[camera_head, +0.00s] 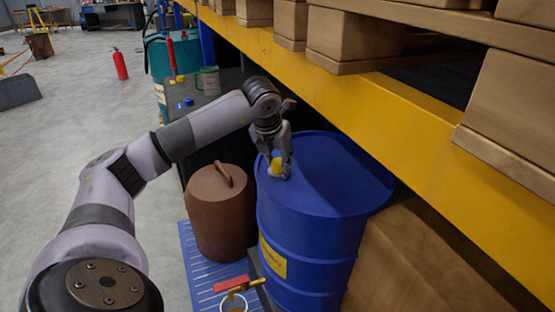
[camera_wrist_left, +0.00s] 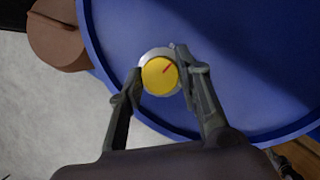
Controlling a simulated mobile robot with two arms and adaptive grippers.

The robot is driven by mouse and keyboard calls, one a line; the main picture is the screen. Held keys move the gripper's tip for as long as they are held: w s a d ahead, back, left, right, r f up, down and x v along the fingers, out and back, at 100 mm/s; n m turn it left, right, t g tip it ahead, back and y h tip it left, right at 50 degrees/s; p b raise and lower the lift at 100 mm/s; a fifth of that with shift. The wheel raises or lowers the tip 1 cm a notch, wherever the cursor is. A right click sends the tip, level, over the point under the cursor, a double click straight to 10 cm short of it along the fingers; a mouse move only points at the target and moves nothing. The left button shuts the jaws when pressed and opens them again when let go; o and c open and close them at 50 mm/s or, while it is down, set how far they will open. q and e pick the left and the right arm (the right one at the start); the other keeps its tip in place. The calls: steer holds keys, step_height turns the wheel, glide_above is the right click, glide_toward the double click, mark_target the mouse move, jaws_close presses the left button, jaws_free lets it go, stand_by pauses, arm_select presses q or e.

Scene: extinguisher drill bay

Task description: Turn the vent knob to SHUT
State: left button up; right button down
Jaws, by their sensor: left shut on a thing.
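The vent knob is a yellow round knob with a red pointer line on the blue drum's top; in the left wrist view the knob (camera_wrist_left: 159,76) sits on a pale grey ring. The red line points to the upper right there. The knob (camera_head: 277,167) also shows in the head view, partly hidden by my gripper. The blue drum (camera_head: 335,165) stands upright. My left gripper (camera_head: 277,170) is shut on the knob from above, and its fingers (camera_wrist_left: 160,82) flank it in the wrist view. No SHUT marking is readable. My right gripper is not in view.
A brown lidded bin (camera_head: 219,215) stands left of the drum. A yellow rack beam (camera_head: 390,85) with wooden pallets runs close above it. A cardboard box (camera_head: 425,265) is at the drum's right. Open floor (camera_head: 75,140) lies left.

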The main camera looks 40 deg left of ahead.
arm_select(q)
steer(key=shift+n+y, duration=0.4)
steer(key=shift+n, duration=0.5)
steer(key=o, duration=1.1)
steer(key=v, duration=1.2)
steer(key=shift+w+d+r, duration=0.1)
steer(key=shift+w, duration=0.15)
steer(key=shift+g, duration=0.3)
